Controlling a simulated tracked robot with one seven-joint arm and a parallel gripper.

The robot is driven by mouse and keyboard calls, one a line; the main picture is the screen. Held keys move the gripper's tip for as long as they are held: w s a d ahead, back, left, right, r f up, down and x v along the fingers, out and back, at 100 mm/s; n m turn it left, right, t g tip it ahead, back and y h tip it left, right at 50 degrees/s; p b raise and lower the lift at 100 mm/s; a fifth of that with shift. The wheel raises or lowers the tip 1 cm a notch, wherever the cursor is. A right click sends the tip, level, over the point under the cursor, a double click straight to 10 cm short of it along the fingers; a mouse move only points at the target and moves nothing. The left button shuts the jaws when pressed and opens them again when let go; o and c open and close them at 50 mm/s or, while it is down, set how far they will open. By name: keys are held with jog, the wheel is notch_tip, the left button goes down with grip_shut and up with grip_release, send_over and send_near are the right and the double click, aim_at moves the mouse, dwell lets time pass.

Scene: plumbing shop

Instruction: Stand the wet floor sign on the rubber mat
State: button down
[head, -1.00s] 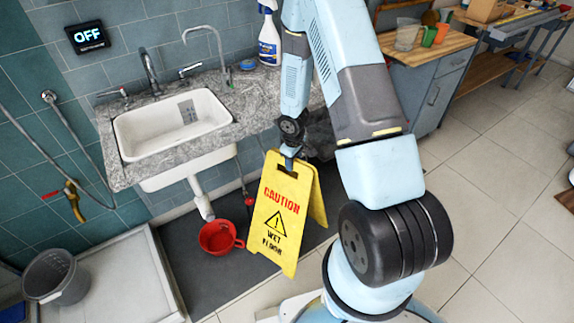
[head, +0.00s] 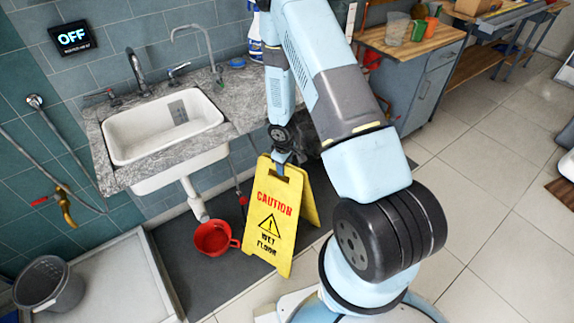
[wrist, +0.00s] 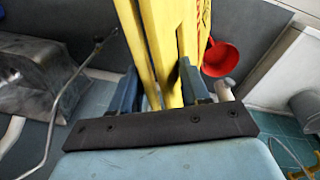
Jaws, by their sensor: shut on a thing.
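The yellow wet floor sign (head: 272,218) is upright with its two panels spread a little, over the dark grey rubber mat (head: 196,268) in the head view. My gripper (head: 283,164) is shut on the top of the sign. In the wrist view the blue fingers of my gripper (wrist: 164,92) sit on both sides of the yellow sign (wrist: 166,40). I cannot tell whether the sign's lower edge touches the mat. The mat also shows in the wrist view (wrist: 236,20).
A red pan (head: 213,238) lies on the mat left of the sign. The sink counter (head: 235,108) and its drain pipe (head: 195,200) are behind. A grey bucket (head: 48,283) and a pale tray (head: 110,275) are at left. Tiled floor is clear at right.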

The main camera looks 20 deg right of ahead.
jog(key=shift+d+f, duration=0.1)
jog(key=shift+f, duration=0.15)
jog(key=c, duration=0.5)
grip_release()
jog(key=r, duration=0.8)
jog(key=s+r, duration=0.1)
jog(key=r, duration=0.3)
jog(key=shift+a+r, duration=0.2)
jog(key=shift+r, duration=0.15)
